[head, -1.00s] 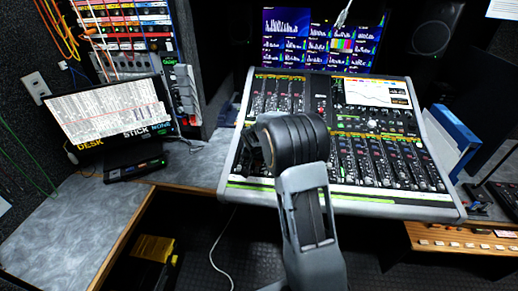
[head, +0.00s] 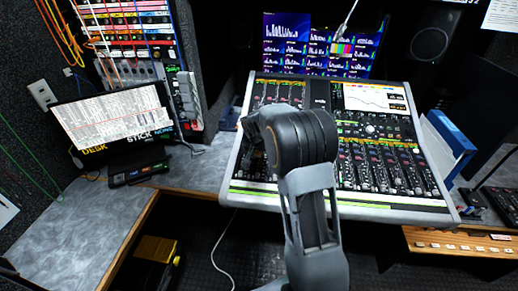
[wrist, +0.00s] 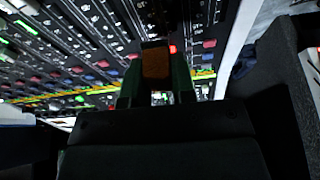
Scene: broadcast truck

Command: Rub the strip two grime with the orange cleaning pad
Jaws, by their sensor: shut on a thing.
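The orange cleaning pad (wrist: 156,64) is between the fingers of my gripper (wrist: 156,84) in the wrist view, looking dark brown-orange in the shade. My gripper is shut on it. The pad is over the mixing console's channel strips; I cannot tell whether it touches the surface. The mixing console (head: 345,213) stands in the middle of the head view, its panel also filling the top of the wrist view (wrist: 60,62). In the head view my arm hides the gripper, the pad and part of the console's left side. I cannot make out the grime or strip two's label.
A monitor (head: 112,122) stands on the grey desk (head: 90,218) at left. A patch rack (head: 125,50) rises behind it, and a screen (head: 320,42) stands behind the console. A blue binder (head: 447,133) is at the console's right, above a wooden button panel (head: 460,243).

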